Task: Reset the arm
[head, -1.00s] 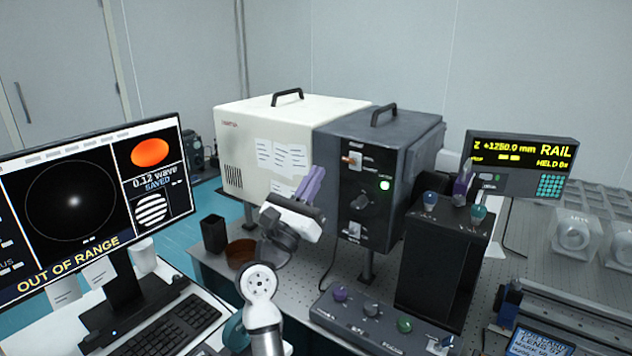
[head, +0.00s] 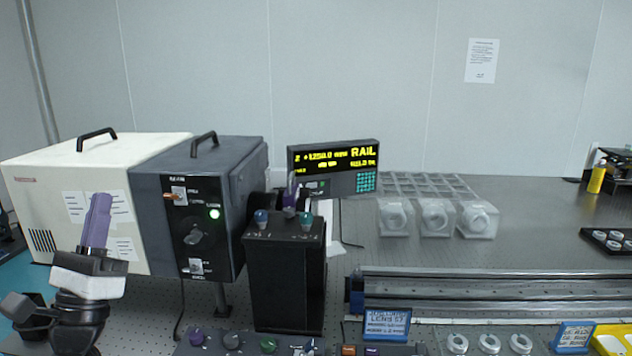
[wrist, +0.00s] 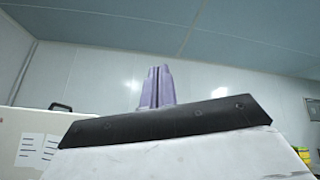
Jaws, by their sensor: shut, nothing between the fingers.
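My gripper (head: 99,212) shows at the left of the head view, in front of the white and dark grey instrument boxes. Its purple fingers point up and are shut together with nothing between them. The wrist view shows the same shut purple fingers (wrist: 157,85) against the wall and ceiling. My white and dark wrist links are folded below the fingers. No object is held.
The white box (head: 90,160) and grey box (head: 240,160) stand behind my arm. A black knob stand (head: 285,285) and RAIL display (head: 335,165) are to the right. Clear cases (head: 434,218), a rail (head: 500,285) and lens rings (head: 490,344) lie further right.

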